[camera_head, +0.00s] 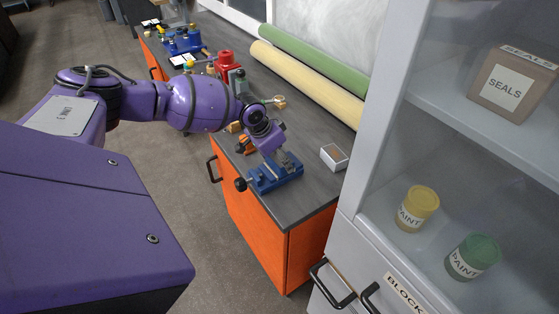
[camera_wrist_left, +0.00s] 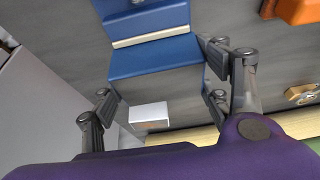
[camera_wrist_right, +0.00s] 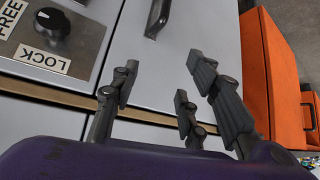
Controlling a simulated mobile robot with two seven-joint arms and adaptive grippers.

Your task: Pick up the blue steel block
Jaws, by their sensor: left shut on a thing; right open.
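My left gripper (camera_head: 284,163) reaches down over the blue vise (camera_head: 265,182) at the near end of the bench. In the left wrist view my left gripper (camera_wrist_left: 160,85) has a finger on each side of a blue block (camera_wrist_left: 155,59) and is shut on it. The block's side below the blue face looks dark grey. It lies against a pale strip and a further blue part of the vise (camera_wrist_left: 145,20); I cannot tell whether it is clear of the vise. My right gripper (camera_wrist_right: 160,80) is open and empty in front of grey cabinet doors, outside the head view.
A small white-topped box (camera_head: 334,157) stands right of the vise. A red device (camera_head: 228,65) and blue fixture (camera_head: 182,40) are farther along the bench. Green (camera_head: 315,60) and cream (camera_head: 305,82) rolls line its back. A grey cabinet (camera_head: 365,245) with handles stands at right.

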